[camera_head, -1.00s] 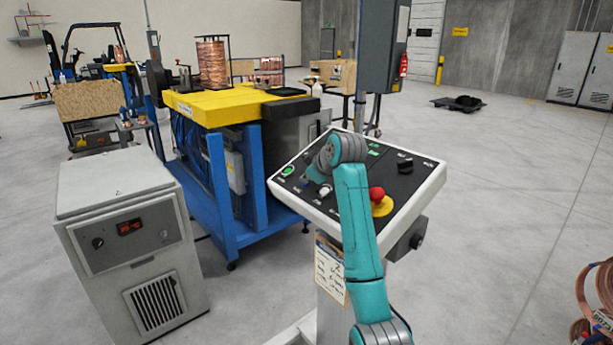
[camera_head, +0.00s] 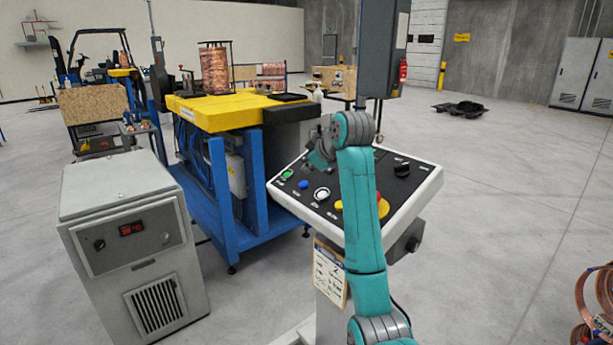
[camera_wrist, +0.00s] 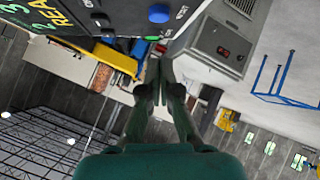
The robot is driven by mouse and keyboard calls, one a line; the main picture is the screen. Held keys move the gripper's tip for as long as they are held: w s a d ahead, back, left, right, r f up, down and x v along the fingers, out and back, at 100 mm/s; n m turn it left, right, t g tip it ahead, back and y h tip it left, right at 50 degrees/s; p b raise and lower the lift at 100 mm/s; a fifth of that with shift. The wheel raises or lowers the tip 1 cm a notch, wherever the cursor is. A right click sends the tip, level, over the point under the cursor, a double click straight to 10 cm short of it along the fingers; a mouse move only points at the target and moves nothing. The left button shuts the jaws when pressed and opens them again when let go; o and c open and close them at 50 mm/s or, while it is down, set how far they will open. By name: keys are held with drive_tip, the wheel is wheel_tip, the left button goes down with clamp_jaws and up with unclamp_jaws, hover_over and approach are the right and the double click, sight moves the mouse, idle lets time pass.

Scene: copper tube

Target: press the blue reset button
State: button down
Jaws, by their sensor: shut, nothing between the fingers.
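The blue button (camera_head: 303,184) sits on the black face of the tilted control panel (camera_head: 430,188), between a green button (camera_head: 287,173) and a white-ringed button (camera_head: 321,194). The blue button also shows at the top edge of the wrist view (camera_wrist: 159,13), with the green button (camera_wrist: 152,38) below it. My gripper (camera_wrist: 156,64) is shut and empty, its fingertips below both buttons in that picture and apart from the blue one. In the head view the gripper (camera_head: 319,155) is over the panel's back edge, partly hidden by my teal arm.
A yellow-based emergency stop (camera_head: 345,205) is mostly hidden behind my arm. A black knob (camera_head: 402,169) stands on the panel's right side. A grey chiller box (camera_head: 135,235) and a blue-framed machine with a yellow top (camera_head: 215,112) stand left.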

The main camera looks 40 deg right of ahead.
drive_tip(key=shift+v, duration=2.25)
